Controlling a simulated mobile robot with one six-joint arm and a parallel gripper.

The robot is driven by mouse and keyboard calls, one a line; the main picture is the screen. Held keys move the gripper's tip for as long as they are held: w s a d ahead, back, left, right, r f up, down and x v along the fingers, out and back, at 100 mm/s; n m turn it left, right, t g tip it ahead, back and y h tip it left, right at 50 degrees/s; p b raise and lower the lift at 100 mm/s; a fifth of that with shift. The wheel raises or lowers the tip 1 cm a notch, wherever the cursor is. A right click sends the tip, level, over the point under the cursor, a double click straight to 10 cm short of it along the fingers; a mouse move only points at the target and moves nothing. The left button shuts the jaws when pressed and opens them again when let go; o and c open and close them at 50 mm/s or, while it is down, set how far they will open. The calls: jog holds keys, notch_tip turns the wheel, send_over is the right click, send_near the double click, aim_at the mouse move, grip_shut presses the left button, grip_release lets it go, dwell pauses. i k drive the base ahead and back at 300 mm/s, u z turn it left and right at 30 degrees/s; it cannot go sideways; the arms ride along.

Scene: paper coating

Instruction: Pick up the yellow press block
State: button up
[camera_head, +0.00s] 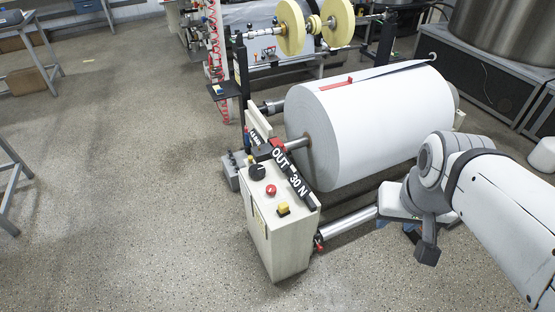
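A small yellow block (283,209), which I take for the press block, sits on the top of a pale control box (275,238) near the middle of the view. A red button (271,190) and a black knob (257,172) are beside it on the same face. My arm comes in from the right, and my gripper (398,226) is right of the control box, clear of the yellow block. The gripper is partly hidden by my wrist. I cannot tell whether its fingers are open or shut.
A large white paper roll (375,115) stands behind the box, with a red strip (335,84) on top. A black bar marked "OUT 30 N" (291,177) borders the box. A metal roller (347,221) runs low between box and gripper. Open floor (120,180) lies left.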

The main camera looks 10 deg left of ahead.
aim_at(283, 210)
jog(key=u, duration=0.05)
jog(key=i, duration=1)
jog(key=u, duration=0.05)
